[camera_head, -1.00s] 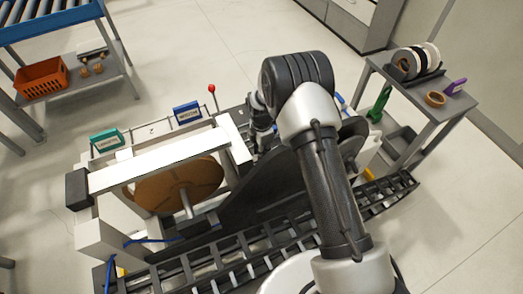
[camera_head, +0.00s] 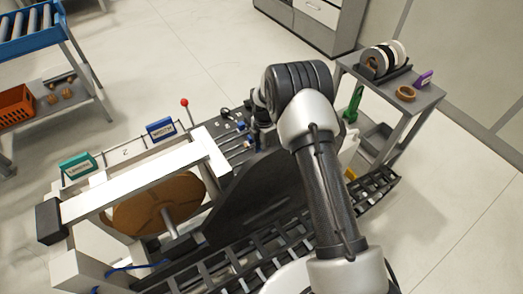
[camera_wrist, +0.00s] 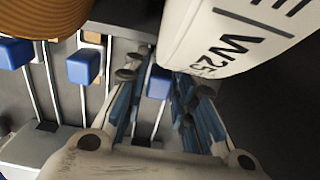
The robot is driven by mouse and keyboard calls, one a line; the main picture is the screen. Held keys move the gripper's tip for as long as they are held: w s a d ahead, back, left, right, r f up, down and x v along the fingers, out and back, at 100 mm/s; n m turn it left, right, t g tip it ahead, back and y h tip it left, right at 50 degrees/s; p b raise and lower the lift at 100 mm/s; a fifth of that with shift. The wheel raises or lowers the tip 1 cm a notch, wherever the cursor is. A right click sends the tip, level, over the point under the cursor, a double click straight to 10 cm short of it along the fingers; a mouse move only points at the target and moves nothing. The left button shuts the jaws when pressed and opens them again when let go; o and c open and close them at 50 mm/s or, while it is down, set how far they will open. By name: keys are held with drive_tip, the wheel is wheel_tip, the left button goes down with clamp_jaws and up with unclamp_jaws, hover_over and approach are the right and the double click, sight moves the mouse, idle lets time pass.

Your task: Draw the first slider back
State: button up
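Several blue slider knobs on thin rails show in the wrist view: one at the far left (camera_wrist: 13,53), one beside it (camera_wrist: 83,66), and one further right (camera_wrist: 158,83). Which is the first slider is not marked. My gripper (camera_wrist: 160,85) is open, with its blue-padded fingers on either side of the rightmost visible knob. A gap shows there, and I cannot tell whether the fingers touch it. In the head view the slider bank (camera_head: 232,145) is partly visible left of my arm, which hides the fingers.
A white container marked W25 (camera_wrist: 225,40) stands close beside my fingers, and a brown roll (camera_wrist: 45,15) is at upper left. In the head view, a white beam (camera_head: 145,180) and brown disc (camera_head: 160,203) lie left of the sliders. A side table (camera_head: 425,97) holds rolls.

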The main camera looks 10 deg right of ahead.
drive_tip(key=shift+o, duration=1.4)
drive_tip(key=shift+a, duration=0.1)
wheel_tip(320, 180, up, 12)
